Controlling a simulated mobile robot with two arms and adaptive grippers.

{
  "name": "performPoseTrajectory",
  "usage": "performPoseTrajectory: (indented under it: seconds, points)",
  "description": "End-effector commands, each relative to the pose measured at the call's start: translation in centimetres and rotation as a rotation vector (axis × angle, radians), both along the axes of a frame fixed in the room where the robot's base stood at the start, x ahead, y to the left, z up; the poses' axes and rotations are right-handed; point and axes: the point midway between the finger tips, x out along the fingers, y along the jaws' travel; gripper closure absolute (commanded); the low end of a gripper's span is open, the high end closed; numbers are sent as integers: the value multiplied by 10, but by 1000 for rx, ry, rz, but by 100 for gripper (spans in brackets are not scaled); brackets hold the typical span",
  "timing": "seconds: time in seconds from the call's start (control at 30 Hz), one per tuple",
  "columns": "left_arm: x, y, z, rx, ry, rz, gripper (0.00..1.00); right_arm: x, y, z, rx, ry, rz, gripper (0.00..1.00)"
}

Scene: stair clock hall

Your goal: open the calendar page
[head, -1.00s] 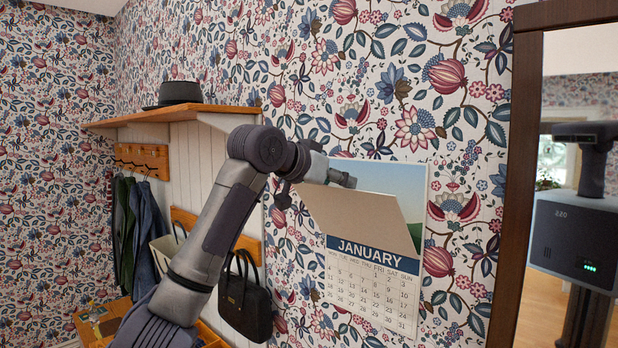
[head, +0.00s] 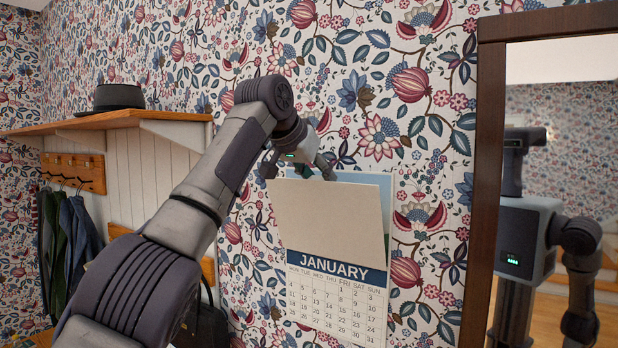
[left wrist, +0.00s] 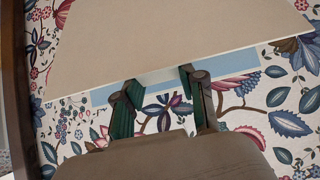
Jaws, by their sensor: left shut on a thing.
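The wall calendar (head: 335,304) hangs on the flowered wall and shows a JANUARY header above a grid of dates. Its plain beige page (head: 330,222) stands raised above the header and covers most of the blue picture behind it. The page also fills the top of the left wrist view (left wrist: 180,38). My left gripper (head: 317,170) is at the page's top edge, shut on it. In the left wrist view its two dark green fingers (left wrist: 162,98) show near that edge; the exact contact is hard to see. My right gripper is not in view.
A mirror in a dark wooden frame (head: 484,190) stands to the right and reflects my body. A wooden shelf (head: 110,123) with a black hat (head: 118,97) is at the left, with coats (head: 68,240) on hooks below. The wall around the calendar is clear.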

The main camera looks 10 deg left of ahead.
Motion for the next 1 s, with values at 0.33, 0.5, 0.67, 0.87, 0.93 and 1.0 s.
performPoseTrajectory:
  seconds: [0.33, 0.5, 0.67, 0.87, 0.93, 1.0]
  points:
    - [1, -8, -2, 11, 32, -1, 100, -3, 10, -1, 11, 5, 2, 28]
    - [1, -8, -2, 12, 33, -1, 100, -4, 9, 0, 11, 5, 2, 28]
    - [1, -8, -2, 12, 33, -1, 100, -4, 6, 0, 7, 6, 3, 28]
    - [1, -8, -2, 11, 32, -1, 42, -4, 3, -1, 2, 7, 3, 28]
    - [1, -8, -1, 11, 31, -1, 33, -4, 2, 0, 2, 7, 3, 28]
    - [1, -8, 0, 10, 30, -1, 33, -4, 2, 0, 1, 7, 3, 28]
